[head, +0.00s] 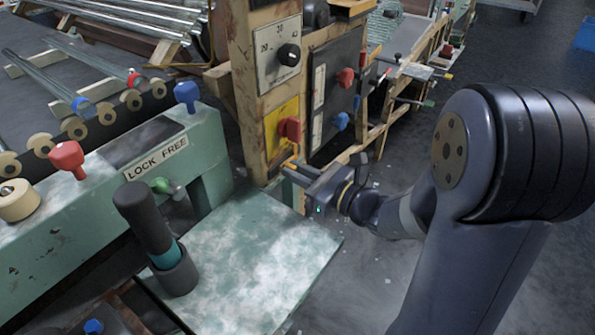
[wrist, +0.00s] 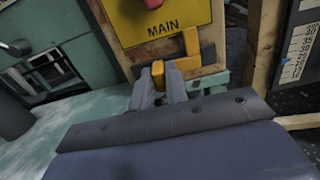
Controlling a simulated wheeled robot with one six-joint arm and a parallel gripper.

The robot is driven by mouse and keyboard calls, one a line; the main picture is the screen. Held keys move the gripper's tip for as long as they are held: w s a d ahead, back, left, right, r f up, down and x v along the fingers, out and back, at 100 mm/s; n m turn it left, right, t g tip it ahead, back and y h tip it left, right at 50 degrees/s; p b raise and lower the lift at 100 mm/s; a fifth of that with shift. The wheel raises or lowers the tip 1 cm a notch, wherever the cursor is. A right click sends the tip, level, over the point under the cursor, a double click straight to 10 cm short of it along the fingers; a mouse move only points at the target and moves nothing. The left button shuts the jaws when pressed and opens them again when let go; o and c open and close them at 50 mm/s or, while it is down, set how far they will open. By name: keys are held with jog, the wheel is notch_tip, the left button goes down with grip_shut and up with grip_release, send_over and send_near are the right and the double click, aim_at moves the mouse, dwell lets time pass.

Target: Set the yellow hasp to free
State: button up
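The yellow hasp (wrist: 187,63) is an orange-yellow bar with an upright end at right and a short tab at left. It sits on a dark mount just below the yellow MAIN plate in the wrist view. In the head view the hasp (head: 293,163) is small and partly hidden by my gripper. My gripper (wrist: 160,84) is at the hasp, its two grey fingers apart on either side of the left tab. Whether they press on the tab is unclear. My gripper also shows in the head view (head: 303,171), in front of the wooden post.
A red knob (head: 289,129) sticks out above the hasp. A green table (head: 250,250) with a dark cylinder (head: 145,215) stands left of my arm.

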grip_shut()
jog(key=shift+s+a, duration=0.85)
jog(key=shift+s, duration=0.25)
jog(key=o, duration=0.5)
grip_release()
